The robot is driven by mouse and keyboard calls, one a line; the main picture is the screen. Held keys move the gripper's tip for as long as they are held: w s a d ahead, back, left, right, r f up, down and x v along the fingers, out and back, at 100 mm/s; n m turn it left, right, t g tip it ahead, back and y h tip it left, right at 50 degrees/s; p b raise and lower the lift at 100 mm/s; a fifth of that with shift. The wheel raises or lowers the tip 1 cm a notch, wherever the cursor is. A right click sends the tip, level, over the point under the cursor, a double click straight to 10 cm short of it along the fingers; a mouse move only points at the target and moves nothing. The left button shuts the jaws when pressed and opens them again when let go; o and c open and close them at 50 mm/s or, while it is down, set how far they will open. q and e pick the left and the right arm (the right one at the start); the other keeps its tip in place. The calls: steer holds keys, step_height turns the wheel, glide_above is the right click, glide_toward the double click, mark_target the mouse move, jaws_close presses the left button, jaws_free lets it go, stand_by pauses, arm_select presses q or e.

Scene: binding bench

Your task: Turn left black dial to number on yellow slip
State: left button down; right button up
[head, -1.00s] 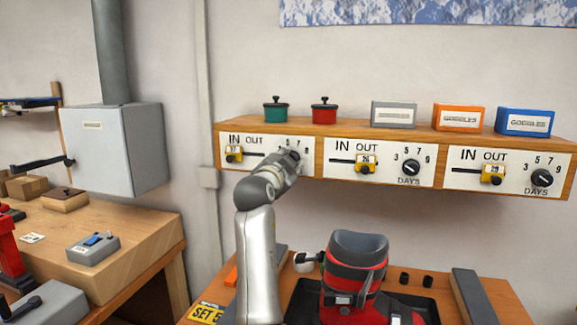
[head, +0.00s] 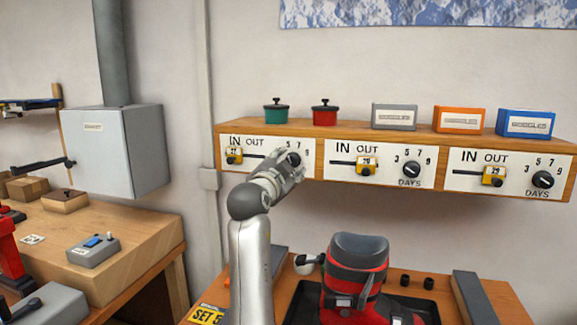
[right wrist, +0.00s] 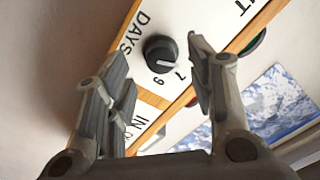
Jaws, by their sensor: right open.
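The left black dial (head: 293,160) is on the leftmost white panel of the wooden shelf. In the right wrist view the dial (right wrist: 158,50) lies between my fingers, and its white mark points close to the 7. My right gripper (head: 287,168) is just in front of and below the dial. Its fingers (right wrist: 160,68) are open, one on each side of the dial, with gaps between. The yellow slip (head: 206,315) at the bottom of the head view reads "SET 5". The dial's 3 and 5 are hidden in the right wrist view. My left gripper is not in view.
Two similar panels with dials (head: 411,169) (head: 542,179) are to the right. Pots (head: 325,113) and boxes (head: 460,119) stand on the shelf (head: 350,137). A red and black boot (head: 355,265) stands on the bench below. Open air lies between shelf and bench.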

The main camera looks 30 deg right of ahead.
steer(key=v, duration=0.5)
stand_by(0.5)
